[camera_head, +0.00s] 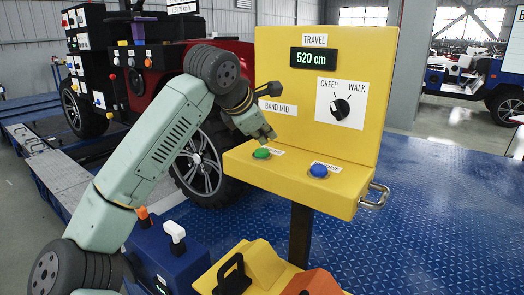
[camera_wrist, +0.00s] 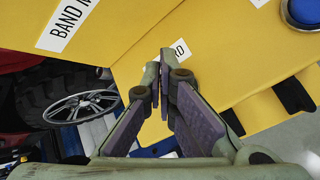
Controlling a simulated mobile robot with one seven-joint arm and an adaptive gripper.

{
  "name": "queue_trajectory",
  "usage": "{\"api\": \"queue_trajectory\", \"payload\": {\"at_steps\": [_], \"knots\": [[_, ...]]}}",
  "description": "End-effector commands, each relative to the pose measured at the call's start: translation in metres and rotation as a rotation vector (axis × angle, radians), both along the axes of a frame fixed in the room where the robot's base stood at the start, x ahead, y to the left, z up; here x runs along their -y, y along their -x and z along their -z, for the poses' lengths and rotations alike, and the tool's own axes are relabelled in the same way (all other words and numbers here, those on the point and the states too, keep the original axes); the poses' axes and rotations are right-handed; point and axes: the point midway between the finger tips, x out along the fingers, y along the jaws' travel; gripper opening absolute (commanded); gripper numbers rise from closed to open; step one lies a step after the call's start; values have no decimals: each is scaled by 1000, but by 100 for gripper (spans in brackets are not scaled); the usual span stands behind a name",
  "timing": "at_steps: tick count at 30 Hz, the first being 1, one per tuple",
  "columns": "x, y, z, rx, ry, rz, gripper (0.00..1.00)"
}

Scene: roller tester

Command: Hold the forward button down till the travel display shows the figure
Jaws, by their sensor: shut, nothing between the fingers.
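The yellow console (camera_head: 285,85) has a travel display (camera_head: 314,58) reading 520 cm. A green button (camera_head: 261,154) and a blue button (camera_head: 319,170) sit on its sloped shelf. The blue button also shows in the wrist view (camera_wrist: 304,11). My gripper (camera_head: 268,136) is shut and empty, fingertips down, just above and slightly right of the green button in the head view; a small gap seems to show. In the wrist view my fingertips (camera_wrist: 159,68) cover part of a label ending in "RD", and the green button is hidden.
A black knob (camera_head: 340,108) sits by the words CREEP and WALK; its exact pointing is hard to tell. A BAND MID label (camera_head: 278,107) is left of it. A metal handle (camera_head: 374,196) juts from the console's right. A red vehicle (camera_head: 150,75) stands behind my arm.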

Motion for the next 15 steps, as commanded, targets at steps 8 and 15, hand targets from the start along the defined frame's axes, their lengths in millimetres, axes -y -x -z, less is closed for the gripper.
{"api": "queue_trajectory", "payload": {"at_steps": [8, 15], "knots": [[0, 0, 9, 1, 0, -1, 0], [0, 0, 8, 0, 0, 0, 0]]}}
